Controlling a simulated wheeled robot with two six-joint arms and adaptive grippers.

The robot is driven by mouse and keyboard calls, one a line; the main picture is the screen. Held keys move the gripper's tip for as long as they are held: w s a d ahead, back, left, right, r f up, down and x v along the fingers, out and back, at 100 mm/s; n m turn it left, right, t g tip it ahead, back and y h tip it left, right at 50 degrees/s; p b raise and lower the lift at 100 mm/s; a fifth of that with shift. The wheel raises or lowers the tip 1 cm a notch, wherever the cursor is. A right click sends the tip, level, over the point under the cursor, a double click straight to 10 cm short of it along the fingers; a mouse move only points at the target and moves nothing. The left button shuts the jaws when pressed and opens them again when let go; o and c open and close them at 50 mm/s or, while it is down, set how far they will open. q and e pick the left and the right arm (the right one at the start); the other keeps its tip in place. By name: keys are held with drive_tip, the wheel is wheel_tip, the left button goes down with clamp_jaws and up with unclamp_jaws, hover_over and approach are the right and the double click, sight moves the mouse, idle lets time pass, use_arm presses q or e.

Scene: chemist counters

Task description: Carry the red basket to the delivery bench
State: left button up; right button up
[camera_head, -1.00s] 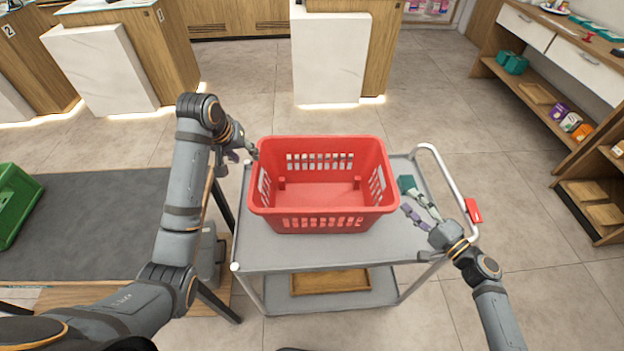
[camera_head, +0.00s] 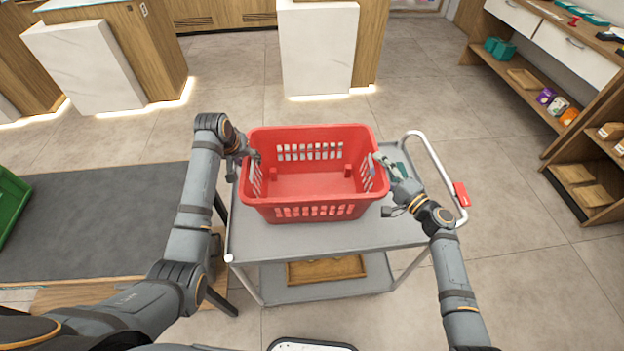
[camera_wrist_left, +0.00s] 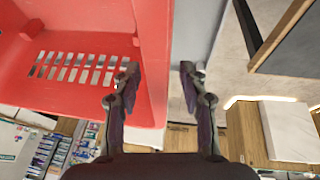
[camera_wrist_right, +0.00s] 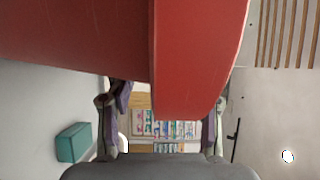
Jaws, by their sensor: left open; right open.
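The red basket (camera_head: 310,211) stands upright and looks empty on the top shelf of a grey cart (camera_head: 285,240). My left gripper (camera_head: 250,157) is open at the basket's left side. In the left wrist view, the basket's wall (camera_wrist_left: 152,60) lies between the left fingers (camera_wrist_left: 160,80), one inside and one outside. My right gripper (camera_head: 382,163) is open at the basket's right rim. In the right wrist view, the basket wall (camera_wrist_right: 190,50) fills the space ahead of and between the open fingers (camera_wrist_right: 165,100). Whether the fingers touch the basket cannot be told.
A teal box (camera_wrist_right: 72,142) sits on the cart near the right gripper. The cart has a white handle (camera_head: 436,165) with a red piece at right. A dark-topped table (camera_head: 100,225) with a green crate (camera_head: 10,205) is at left. Shelves (camera_head: 560,90) stand at right.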

use_arm(q)
drive_tip(key=shift+f, duration=0.1)
use_arm(e)
drive_tip(key=shift+w+a, duration=0.1)
use_arm(q)
drive_tip(key=shift+c, duration=0.4)
use_arm(e)
drive_tip(key=shift+c, duration=0.3)
use_arm(q)
drive_tip(key=c, duration=0.7)
use_arm(e)
drive_tip(key=c, duration=0.7)
use_arm(q)
clamp_jaws()
use_arm(e)
clamp_jaws()
